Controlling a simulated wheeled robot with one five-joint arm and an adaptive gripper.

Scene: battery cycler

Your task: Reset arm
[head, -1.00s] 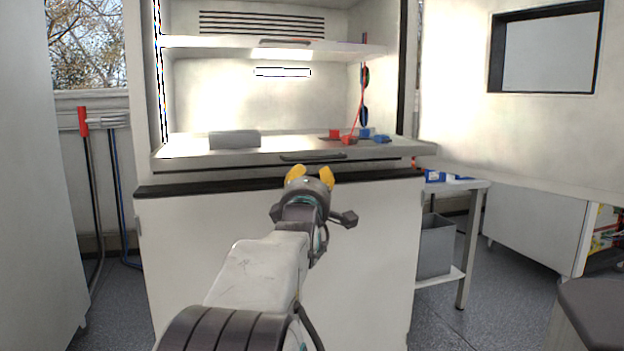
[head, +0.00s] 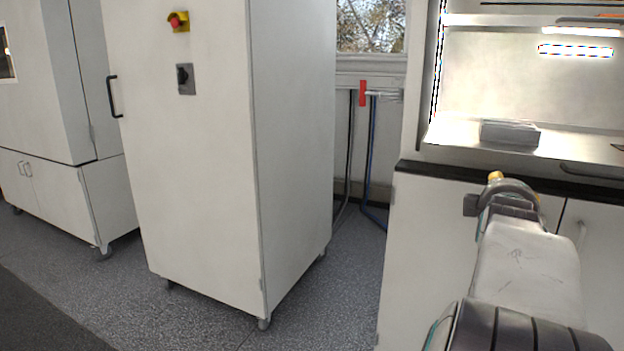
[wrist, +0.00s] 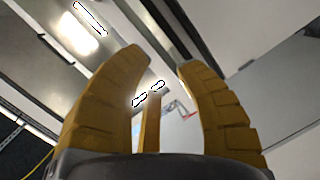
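My gripper (wrist: 162,62) shows its yellow, ribbed fingers in the wrist view. The two large fingers stand apart with a narrower yellow part between them, and no object is held. In the head view my arm reaches forward at the lower right, and only a small yellow bit of my gripper (head: 495,177) shows past the wrist. It appears in front of the workbench cabinet, near the dark edge below the worktop; the exact gap cannot be told. The rest of the fingers is hidden there.
A tall white cabinet (head: 200,140) on castors, with a red and yellow button, stands left of centre. A grey block (head: 510,133) lies on the lit worktop (head: 460,135) at right. Hoses hang by the window. Grey floor (head: 130,290) is clear at lower left.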

